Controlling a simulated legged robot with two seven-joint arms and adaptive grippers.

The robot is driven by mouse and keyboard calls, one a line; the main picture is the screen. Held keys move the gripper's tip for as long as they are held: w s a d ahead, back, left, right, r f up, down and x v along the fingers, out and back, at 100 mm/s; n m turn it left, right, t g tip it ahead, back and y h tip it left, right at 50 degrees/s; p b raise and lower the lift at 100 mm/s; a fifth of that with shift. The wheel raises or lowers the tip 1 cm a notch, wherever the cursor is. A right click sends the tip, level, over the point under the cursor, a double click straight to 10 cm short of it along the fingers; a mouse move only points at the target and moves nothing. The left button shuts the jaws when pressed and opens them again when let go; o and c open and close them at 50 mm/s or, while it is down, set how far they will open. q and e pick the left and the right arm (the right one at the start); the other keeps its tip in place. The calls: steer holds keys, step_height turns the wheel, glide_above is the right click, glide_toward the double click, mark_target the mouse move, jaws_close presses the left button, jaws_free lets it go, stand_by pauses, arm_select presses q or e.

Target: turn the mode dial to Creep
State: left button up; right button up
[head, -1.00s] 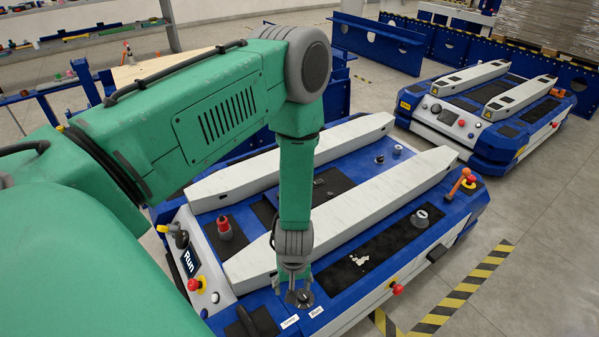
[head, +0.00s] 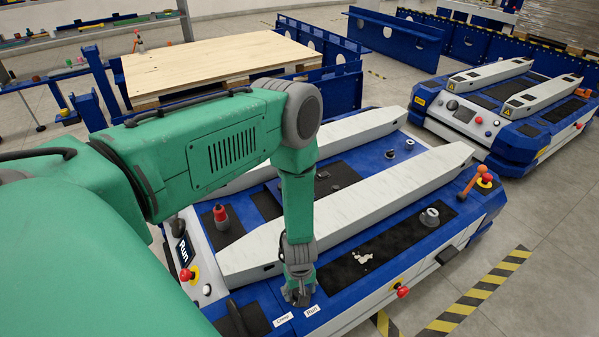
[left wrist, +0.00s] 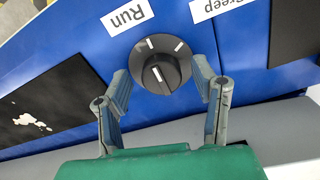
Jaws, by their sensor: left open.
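The mode dial (left wrist: 160,73) is a round black knob on the cart's blue deck, seen in the left wrist view. Its white pointer line is on the side toward the Run tick. The Run label (left wrist: 128,17) and the Creep label (left wrist: 222,8) lie beyond it; both also show in the head view, Creep (head: 284,319) and Run (head: 312,310). My left gripper (left wrist: 161,82) is open, with one finger on each side of the dial; I cannot tell whether they touch it. In the head view, my left gripper (head: 299,294) hides the dial. My right gripper is not in view.
The cart's screen (head: 184,250) reads Run. A red button (head: 186,275), a red-topped knob (head: 220,214) and an orange lever (head: 472,181) stand on this cart. White rails (head: 390,203) run along its deck. A second cart (head: 490,110) stands at the back right.

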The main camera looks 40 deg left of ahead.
arm_select(q)
steer(key=shift+f, duration=0.25)
steer(key=shift+a, duration=0.1)
steer(key=c, duration=1.2)
steer(key=shift+o, duration=0.4)
steer(key=shift+m, duration=0.4)
steer(key=m, duration=0.5)
steer(key=shift+p, duration=0.35)
steer(key=m, duration=0.6)
steer(key=o, duration=1.1)
